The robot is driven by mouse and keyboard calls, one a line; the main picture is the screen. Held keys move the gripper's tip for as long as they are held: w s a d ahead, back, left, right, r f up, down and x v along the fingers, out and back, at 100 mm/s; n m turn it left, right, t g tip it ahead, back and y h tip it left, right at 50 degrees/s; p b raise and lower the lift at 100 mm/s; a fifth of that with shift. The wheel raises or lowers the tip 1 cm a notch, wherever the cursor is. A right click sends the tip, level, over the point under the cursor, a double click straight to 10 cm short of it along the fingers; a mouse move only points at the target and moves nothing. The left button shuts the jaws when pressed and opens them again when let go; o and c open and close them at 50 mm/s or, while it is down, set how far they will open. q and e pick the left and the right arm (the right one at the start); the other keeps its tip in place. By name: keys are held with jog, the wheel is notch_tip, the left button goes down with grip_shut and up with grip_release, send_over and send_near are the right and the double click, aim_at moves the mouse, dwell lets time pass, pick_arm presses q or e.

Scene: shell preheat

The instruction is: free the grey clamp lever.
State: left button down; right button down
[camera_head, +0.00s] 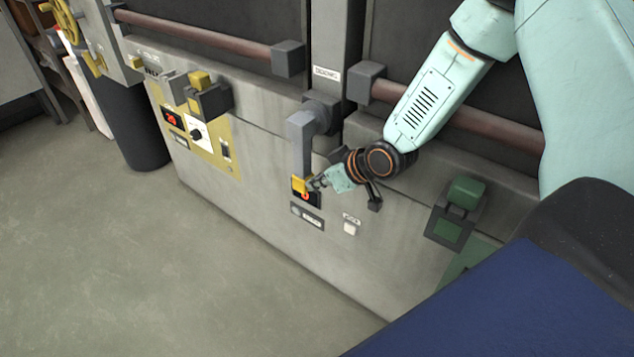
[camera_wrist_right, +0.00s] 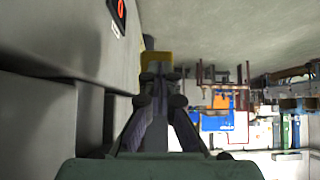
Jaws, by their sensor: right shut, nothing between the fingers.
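The grey clamp lever (camera_head: 302,140) hangs down from its pivot at the centre of the machine front. Its yellow tip (camera_head: 299,185) is at the bottom, in front of a small red display. My right gripper (camera_head: 316,184) is just right of the yellow tip, with its fingers shut and nothing between them. In the right wrist view the yellow tip (camera_wrist_right: 157,60) shows just beyond my fingertips (camera_wrist_right: 161,70). I cannot tell whether they touch it. My left gripper is not in view.
A black clamp block with a yellow top (camera_head: 200,92) is to the left, above a yellow panel with a knob (camera_head: 208,140). A green switch (camera_head: 463,195) is to the right. A brown horizontal bar (camera_head: 200,34) crosses the machine front. The floor in front (camera_head: 180,270) is clear.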

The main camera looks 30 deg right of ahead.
aim_at(306, 153)
notch_tip(306, 153, up, 10)
jog(key=shift+f, duration=0.1)
dwell(0.4)
jog(key=shift+f, duration=0.1)
jog(key=s+a+f+m+g+h+b, duration=0.1)
jog(key=s+a+f+m+g+b, duration=0.2)
jog(key=s+f, duration=0.9)
jog(key=s+a+f+m+g+h, duration=0.1)
jog(key=s+a+f+g, duration=0.25)
jog(key=s+f, duration=0.85)
jog(key=s+f+g+h, duration=0.1)
jog(key=s+f+g, duration=0.1)
jog(key=s, duration=0.9)
jog(key=shift+s+a+f+m+h+b, duration=0.15)
jog(key=shift+a+f+m+h+b, duration=0.15)
jog(key=shift+f+m+b, duration=0.15)
